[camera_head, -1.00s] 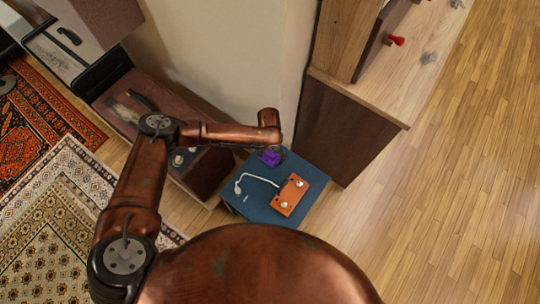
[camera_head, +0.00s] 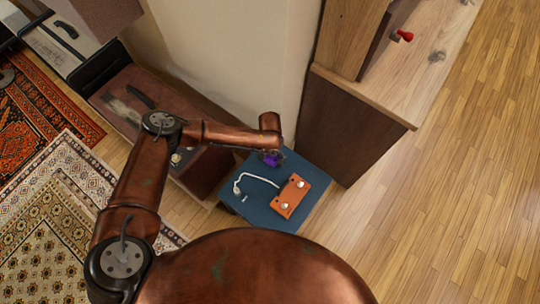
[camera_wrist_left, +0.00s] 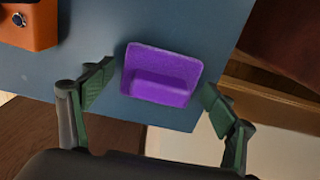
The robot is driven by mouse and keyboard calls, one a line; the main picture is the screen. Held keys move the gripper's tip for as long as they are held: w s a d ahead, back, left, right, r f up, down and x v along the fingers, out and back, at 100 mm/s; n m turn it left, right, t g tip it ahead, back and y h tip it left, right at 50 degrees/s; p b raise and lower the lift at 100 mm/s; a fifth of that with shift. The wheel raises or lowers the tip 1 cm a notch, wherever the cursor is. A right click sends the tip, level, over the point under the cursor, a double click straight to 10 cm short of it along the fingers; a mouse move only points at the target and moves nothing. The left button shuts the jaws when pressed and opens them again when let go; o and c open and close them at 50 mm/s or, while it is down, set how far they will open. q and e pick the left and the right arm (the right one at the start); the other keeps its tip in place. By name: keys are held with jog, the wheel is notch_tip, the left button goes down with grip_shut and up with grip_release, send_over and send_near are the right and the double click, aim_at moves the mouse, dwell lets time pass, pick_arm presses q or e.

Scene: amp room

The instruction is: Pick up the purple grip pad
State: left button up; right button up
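The purple grip pad (camera_head: 272,159) lies on a blue-topped box (camera_head: 262,208), near its far edge. In the left wrist view the purple grip pad (camera_wrist_left: 162,75) shows as a flat piece with a raised block, between and just ahead of the two fingertips. My left gripper (camera_wrist_left: 156,88) is open, with a green-padded finger on each side of the pad and a gap on both sides. In the head view my left gripper (camera_head: 272,153) hangs from the arm's end over the pad and partly hides it. My right gripper is not in view.
An orange pedal (camera_head: 292,195) with knobs and a white cable (camera_head: 255,178) lie on the same blue top. A brown amp-like box (camera_head: 205,170) stands to the left, and a wooden cabinet (camera_head: 345,125) to the right. Open wooden floor (camera_head: 450,220) lies at right.

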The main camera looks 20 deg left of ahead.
pick_arm(q)
jog(key=c, duration=1)
jog(key=shift+r, duration=0.1)
jog(key=shift+r, duration=0.2)
notch_tip(320, 180, up, 3)
jog(key=shift+s+r+p, duration=0.1)
jog(key=shift+p, duration=1.15)
jog(key=shift+s+a+r+p, duration=0.3)
jog(key=shift+s+r+p, duration=1.15)
jog(key=shift+s, duration=0.85)
jog(key=shift+s+a+r+p, duration=0.3)
jog(key=shift+s+r+p, duration=1.1)
jog(key=shift+s, duration=0.85)
jog(key=shift+s+a+r+p, duration=0.3)
jog(key=shift+s+r+p, duration=0.8)
jog(key=shift+s+r, duration=0.95)
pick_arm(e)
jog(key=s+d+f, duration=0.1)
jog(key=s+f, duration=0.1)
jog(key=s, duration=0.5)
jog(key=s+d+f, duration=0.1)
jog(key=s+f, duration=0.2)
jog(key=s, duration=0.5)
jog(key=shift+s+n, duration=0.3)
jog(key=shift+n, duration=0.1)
pick_arm(q)
jog(key=shift+s+f, duration=0.2)
jog(key=shift+f, duration=0.1)
